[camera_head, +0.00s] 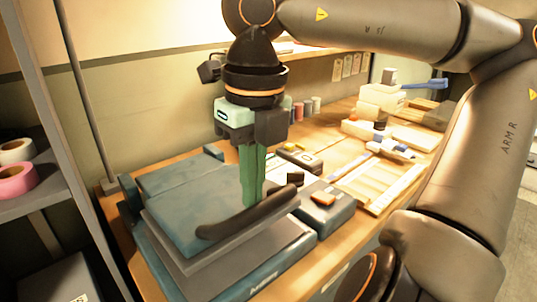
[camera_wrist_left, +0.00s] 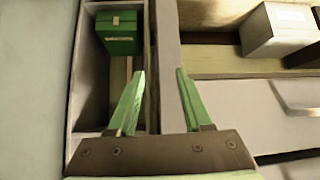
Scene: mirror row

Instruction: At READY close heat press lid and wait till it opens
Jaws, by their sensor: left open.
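The heat press (camera_head: 262,275) stands at the front of the wooden bench in the head view. Its blue-grey lid (camera_head: 180,212) lies low and almost flat over the base, with a dark curved handle (camera_head: 275,212) along its front edge. My right gripper (camera_head: 252,204) points straight down, its green fingers at the handle. The fingers overlap in this view, so their gap and any contact cannot be told. A control box (camera_head: 328,208) with an orange part sits at the press's right; no READY text is readable. My left gripper (camera_wrist_left: 160,72) is open and empty in the left wrist view.
Tools and papers lie along the bench (camera_head: 345,140), with a white machine (camera_head: 382,97) at the far end. A shelf holds a pink tape roll (camera_head: 15,180) at left. In the wrist view, a green box (camera_wrist_left: 119,35) sits in a compartment and a pale box (camera_wrist_left: 278,32) stands at right.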

